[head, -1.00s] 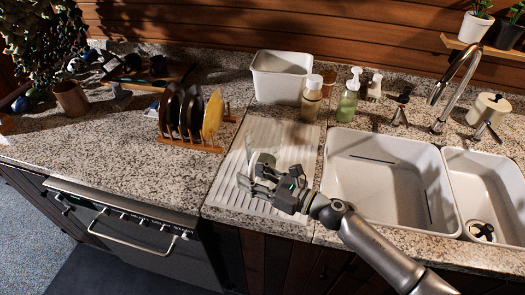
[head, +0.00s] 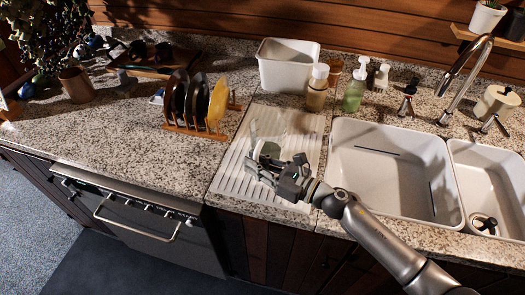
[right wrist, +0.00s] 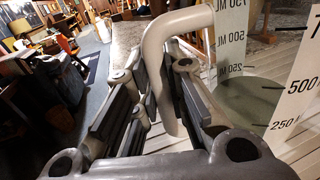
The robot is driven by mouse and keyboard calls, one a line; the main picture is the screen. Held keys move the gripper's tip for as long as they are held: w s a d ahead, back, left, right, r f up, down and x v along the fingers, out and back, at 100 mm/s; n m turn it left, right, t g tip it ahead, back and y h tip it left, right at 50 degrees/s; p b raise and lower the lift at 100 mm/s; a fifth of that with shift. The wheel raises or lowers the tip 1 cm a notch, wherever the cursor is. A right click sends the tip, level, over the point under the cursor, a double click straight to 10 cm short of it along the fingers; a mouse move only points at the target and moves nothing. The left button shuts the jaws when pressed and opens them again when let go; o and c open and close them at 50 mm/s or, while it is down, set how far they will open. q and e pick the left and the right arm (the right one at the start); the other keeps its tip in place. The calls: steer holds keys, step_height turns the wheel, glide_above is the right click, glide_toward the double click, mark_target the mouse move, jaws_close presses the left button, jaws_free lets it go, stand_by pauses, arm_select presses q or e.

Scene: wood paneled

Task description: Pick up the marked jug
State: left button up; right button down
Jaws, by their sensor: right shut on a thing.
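The jug (head: 268,148) is a clear measuring jug with a pale handle. It is at the ribbed draining board (head: 228,180) in the head view; whether it touches the board I cannot tell. In the right wrist view its handle (right wrist: 158,40) runs down between the dark finger pads. White scale panels (right wrist: 232,40) with black ML marks show at the right there. My right gripper (head: 264,170) is shut on the handle, on the jug's near side, and hides part of the jug. My left gripper is out of view.
A double sink (head: 395,180) lies right of the board. A plate rack (head: 200,130) stands to the left. A white bin (head: 287,68), a soap bottle (head: 354,92) and other bottles stand behind. The counter (head: 105,135) at the left is largely clear.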

mark_target(258, 156)
steer(key=shift+r, duration=0.15)
steer(key=shift+r, duration=0.5)
step_height(258, 156, up, 2)
steer(key=shift+r, duration=0.25)
steer(key=s+a+r+p, duration=0.7)
steer(key=s+a+r, duration=0.1)
steer(key=a, duration=0.3)
steer(key=shift+s+r, duration=0.25)
steer(key=shift+r, duration=0.4)
